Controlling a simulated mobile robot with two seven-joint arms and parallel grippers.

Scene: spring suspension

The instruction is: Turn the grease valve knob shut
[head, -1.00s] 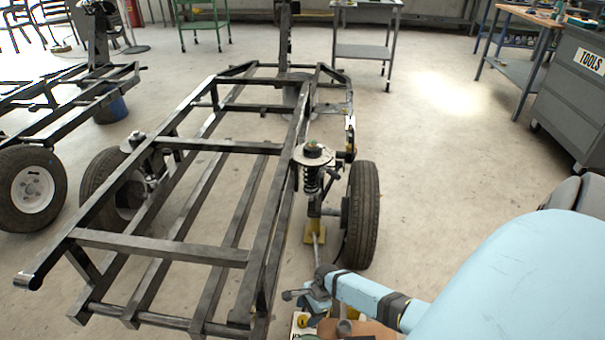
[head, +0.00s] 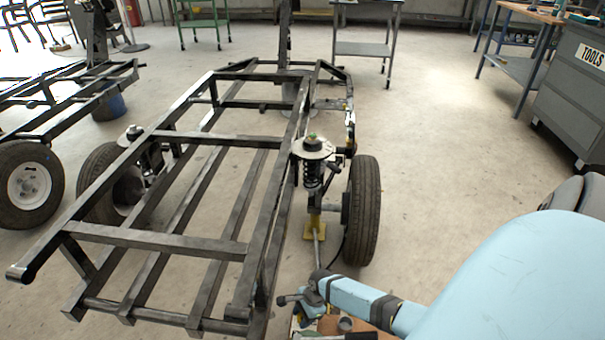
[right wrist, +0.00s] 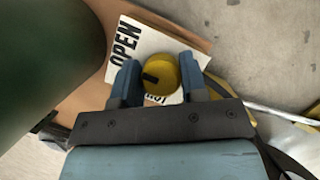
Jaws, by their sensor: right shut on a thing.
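The grease valve knob (right wrist: 161,74) is round and yellow with a dark slot or pointer mark across its face. It sits on a white label plate (right wrist: 152,38) printed OPEN, with a second word partly hidden below the knob. In the right wrist view my right gripper (right wrist: 160,78) has one blue finger on each side of the knob and is shut on it. In the head view this gripper (head: 302,296) is low at the bottom centre, beside the chassis, and the knob is hard to make out there. My left gripper is not in view.
A black chassis frame (head: 165,240) fills the left and middle, with a coil spring (head: 312,172) and wheel (head: 362,210) at its right side. A large dark green rounded body (right wrist: 45,60) lies close left of the plate. The floor at right is mostly clear.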

